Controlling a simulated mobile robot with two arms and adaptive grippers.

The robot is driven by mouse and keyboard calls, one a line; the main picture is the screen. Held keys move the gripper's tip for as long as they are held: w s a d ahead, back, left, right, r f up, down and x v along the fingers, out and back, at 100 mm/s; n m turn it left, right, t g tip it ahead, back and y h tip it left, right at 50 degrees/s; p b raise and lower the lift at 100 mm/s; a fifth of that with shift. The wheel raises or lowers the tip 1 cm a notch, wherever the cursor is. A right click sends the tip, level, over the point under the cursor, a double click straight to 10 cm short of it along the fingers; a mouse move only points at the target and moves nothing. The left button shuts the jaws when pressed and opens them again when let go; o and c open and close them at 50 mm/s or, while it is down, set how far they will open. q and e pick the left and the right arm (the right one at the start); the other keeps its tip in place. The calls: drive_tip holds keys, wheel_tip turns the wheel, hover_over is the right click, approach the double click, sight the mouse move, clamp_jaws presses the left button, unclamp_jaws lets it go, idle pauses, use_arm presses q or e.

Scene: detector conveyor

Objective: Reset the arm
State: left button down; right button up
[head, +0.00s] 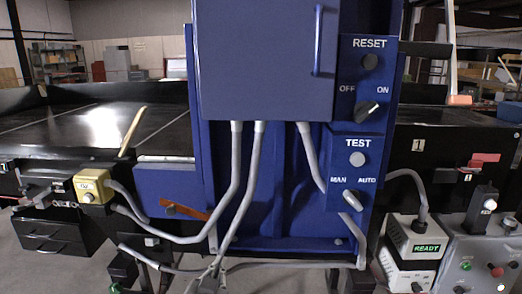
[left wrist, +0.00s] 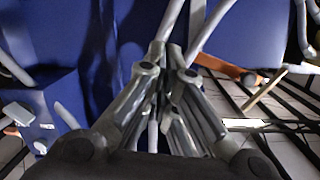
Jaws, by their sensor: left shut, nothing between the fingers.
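My left gripper (head: 215,272) shows at the bottom edge of the head view, in front of the lower part of the blue cabinet (head: 265,65). Its grey fingers blend with the grey conduits there. In the left wrist view the left gripper (left wrist: 168,58) is shut and empty, its fingertips close together in front of blue panels and conduits. Whether it touches a conduit I cannot tell. My right gripper is in neither view.
The cabinet's right side carries a RESET button (head: 370,62), an OFF/ON knob (head: 367,111), a TEST button (head: 357,159) and a MAN/AUTO knob (head: 352,200). A black conveyor (head: 60,125) lies left. A box reading READY (head: 412,240) stands lower right.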

use_arm(q)
drive_tip(key=s+a+f+n+g+y, duration=0.1)
drive_tip(key=s+a+f+g, duration=0.2)
drive_tip(key=s+f, duration=0.35)
drive_tip(key=s+a+f+g, duration=0.3)
drive_tip(key=s+a+f, duration=0.1)
drive_tip(key=s+f, duration=0.25)
drive_tip(key=s+a+f+g, duration=0.2)
drive_tip(key=s+f+g, duration=0.15)
drive_tip(key=s, duration=0.55)
drive_tip(key=s+a+f+g, duration=0.25)
drive_tip(key=s+f, duration=0.25)
drive_tip(key=s, duration=0.5)
wheel_tip(320, 180, down, 24)
drive_tip(key=f+g, duration=0.1)
drive_tip(key=g, duration=0.1)
drive_tip(key=s+a+f, duration=0.2)
drive_tip(key=s+f, duration=1.4)
drive_tip(key=s, duration=0.1)
drive_tip(key=shift+s+f+g+y, duration=0.25)
drive_tip(key=shift+s+g+y, duration=0.05)
drive_tip(key=shift+s+g, duration=0.1)
drive_tip(key=shift+a, duration=0.1)
